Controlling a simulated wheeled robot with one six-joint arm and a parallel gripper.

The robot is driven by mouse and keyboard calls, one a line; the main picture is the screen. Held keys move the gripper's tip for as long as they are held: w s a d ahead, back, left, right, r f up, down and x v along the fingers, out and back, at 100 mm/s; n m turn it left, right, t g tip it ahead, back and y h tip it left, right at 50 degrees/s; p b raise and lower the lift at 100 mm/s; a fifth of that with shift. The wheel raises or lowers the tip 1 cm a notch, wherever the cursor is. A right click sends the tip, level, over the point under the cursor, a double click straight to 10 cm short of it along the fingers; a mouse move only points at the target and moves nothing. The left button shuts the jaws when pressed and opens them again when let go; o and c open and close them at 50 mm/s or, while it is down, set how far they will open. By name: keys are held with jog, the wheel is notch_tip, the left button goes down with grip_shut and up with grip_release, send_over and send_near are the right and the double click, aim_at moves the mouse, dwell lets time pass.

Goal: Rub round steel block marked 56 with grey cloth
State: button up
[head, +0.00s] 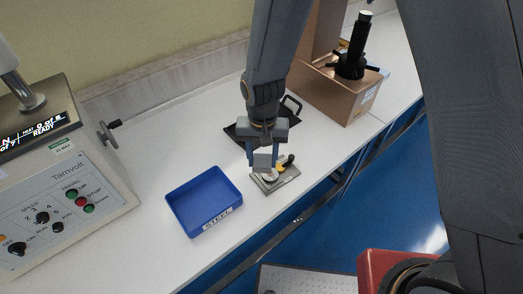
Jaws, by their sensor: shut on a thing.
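My gripper (264,167) is above the small grey plate near the table's front edge, pointing down. It is shut on a light grey piece, which looks like the grey cloth (263,160). Just below it, a pale round piece (270,178), which looks like the round steel block, shows on the small grey plate (266,187). No number can be read on it. I cannot tell whether the cloth touches it. A yellow part (282,168) and a black knob (290,159) are beside it on the plate.
A blue tray (171,208) labelled STEEL stands left of the plate. A black tray with a handle (291,104) lies behind my gripper.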

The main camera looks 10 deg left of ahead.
jog(key=shift+r+p, duration=0.6)
jog(key=shift+r, duration=0.45)
